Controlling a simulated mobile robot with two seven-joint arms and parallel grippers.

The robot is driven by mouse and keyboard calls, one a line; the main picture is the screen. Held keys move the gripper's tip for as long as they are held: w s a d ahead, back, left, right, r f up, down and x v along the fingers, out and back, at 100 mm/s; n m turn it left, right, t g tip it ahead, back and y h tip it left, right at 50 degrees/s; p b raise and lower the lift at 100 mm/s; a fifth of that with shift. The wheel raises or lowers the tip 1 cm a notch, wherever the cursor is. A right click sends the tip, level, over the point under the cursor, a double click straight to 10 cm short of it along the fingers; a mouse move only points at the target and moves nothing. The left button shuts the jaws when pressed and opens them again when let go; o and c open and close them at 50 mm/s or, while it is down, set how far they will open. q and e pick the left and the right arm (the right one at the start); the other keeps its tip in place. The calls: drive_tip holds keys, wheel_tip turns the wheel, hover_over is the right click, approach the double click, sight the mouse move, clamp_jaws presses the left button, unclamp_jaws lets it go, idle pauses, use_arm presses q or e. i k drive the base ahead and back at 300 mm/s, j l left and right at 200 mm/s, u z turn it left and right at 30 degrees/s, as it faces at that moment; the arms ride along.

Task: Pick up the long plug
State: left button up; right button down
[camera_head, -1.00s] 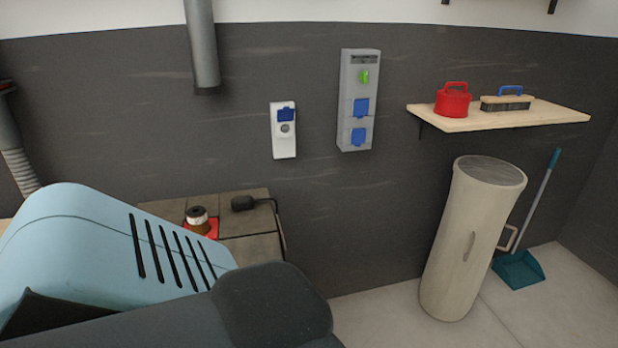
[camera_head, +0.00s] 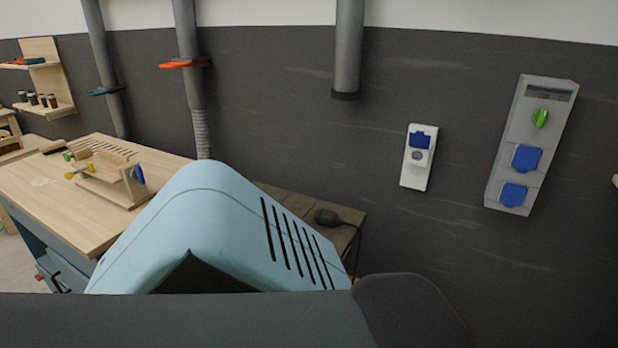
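The plug (camera_head: 328,217) is black and lies on a dark wooden crate-like table (camera_head: 288,199) against the wall, with its cord hanging down over the table's right edge. A light blue slotted machine housing hides the left part of that table. A white wall socket (camera_head: 419,157) with a blue cover is on the wall to the right of the plug. A dark grey shape fills the bottom of the view. Neither of my grippers shows in the view.
A wooden workbench (camera_head: 115,208) with a small wooden piece stands at the left. A grey socket panel (camera_head: 531,143) with blue covers hangs at the right. Grey pipes (camera_head: 349,45) come down the wall. A wooden shelf (camera_head: 46,78) stands at the far left.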

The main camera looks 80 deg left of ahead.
sight(323, 215)
drive_tip(key=i+u, duration=0.25)
drive_tip(key=u, duration=0.15)
drive_tip(key=i+u, duration=0.25)
drive_tip(key=u, duration=0.2)
drive_tip(key=i+l+u, duration=0.1)
drive_tip(key=i+u, duration=0.15)
drive_tip(key=u, duration=0.15)
